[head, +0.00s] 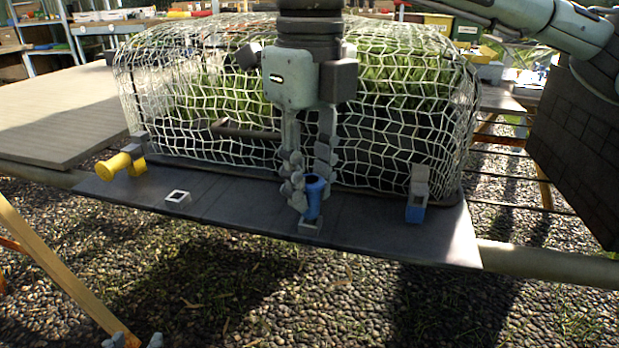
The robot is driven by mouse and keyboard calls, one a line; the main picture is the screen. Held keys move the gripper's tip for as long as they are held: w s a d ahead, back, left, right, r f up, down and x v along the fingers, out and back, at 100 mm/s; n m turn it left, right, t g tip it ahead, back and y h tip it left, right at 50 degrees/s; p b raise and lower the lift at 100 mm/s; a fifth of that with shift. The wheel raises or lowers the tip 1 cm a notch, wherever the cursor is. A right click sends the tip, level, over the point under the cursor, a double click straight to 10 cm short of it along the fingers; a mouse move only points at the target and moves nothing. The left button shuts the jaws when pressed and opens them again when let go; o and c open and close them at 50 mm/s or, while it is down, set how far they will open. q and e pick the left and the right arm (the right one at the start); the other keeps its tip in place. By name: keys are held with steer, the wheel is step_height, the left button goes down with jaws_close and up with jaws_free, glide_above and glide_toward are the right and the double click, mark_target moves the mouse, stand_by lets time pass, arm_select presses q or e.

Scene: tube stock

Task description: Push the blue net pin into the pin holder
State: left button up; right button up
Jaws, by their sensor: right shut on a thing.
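The blue net pin (312,194) is upright at the front edge of the net, in the middle of the head view. My right gripper (306,188) points down and is shut on it, its fingers partly hiding the pin. A small grey square pin holder (310,227) sits on the dark board directly under the pin. The pin's lower end is at the holder's opening; how deep it sits cannot be told.
A white net (400,110) arches over plants behind the board (250,214). A yellow pin (120,165) lies tilted at the left. An empty square holder (178,198) stands beside it. A grey-and-blue piece (416,205) stands at the right. Gravel lies in front.

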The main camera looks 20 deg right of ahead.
steer(key=shift+f, duration=0.4)
steer(key=o, duration=2.1)
steer(key=shift+r, duration=0.15)
steer(key=shift+r+p, duration=0.6)
steer(key=shift+r, duration=0.5)
steer(key=shift+r, duration=0.1)
steer(key=shift+r+p, duration=1.9)
steer(key=shift+r, duration=0.85)
